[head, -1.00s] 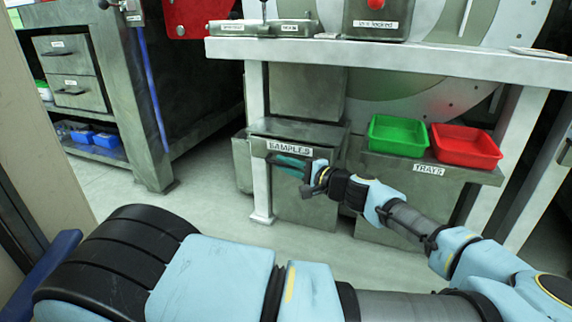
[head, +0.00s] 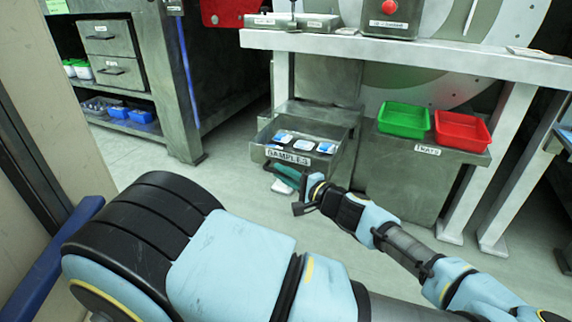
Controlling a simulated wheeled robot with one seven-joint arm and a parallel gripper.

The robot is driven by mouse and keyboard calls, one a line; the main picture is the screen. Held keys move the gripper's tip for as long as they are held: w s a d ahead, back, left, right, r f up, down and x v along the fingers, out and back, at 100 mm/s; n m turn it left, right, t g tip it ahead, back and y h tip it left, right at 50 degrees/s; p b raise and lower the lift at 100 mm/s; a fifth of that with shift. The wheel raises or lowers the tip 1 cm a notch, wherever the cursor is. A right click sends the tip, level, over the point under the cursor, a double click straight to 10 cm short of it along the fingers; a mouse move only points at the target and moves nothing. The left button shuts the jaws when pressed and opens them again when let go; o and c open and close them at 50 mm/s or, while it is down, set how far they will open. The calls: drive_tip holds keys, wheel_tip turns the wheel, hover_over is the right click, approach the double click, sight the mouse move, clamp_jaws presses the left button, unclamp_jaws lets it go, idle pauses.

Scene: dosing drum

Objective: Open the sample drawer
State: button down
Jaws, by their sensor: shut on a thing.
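The sample drawer (head: 335,158), a grey metal drawer with a "SAMPLES" label (head: 288,157) on its front, stands pulled out from its cabinet under the bench. Several blue and white packets (head: 326,147) lie inside it. My gripper (head: 285,176), with teal fingers, is at the drawer front just below the label. It is shut on the drawer's handle, which the fingers mostly hide.
A green tray (head: 404,119) and a red tray (head: 462,131) stand on the "TRAYS" cabinet (head: 420,180) to the right. The bench (head: 420,48) runs above, with a leg (head: 282,85) behind the drawer. The floor (head: 230,190) before the drawer is clear.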

drive_tip(key=shift+s+a, duration=0.3)
drive_tip(key=shift+s, duration=0.15)
drive_tip(key=shift+f, duration=0.1)
drive_tip(key=c, duration=0.9)
unclamp_jaws()
drive_tip(key=shift+d, duration=0.15)
drive_tip(key=p+v, duration=0.2)
drive_tip(key=v, duration=0.8)
drive_tip(key=shift+s+d+p, duration=0.2)
drive_tip(key=shift+s+p, duration=0.05)
drive_tip(key=shift+p, duration=0.15)
drive_tip(key=shift+a, duration=0.1)
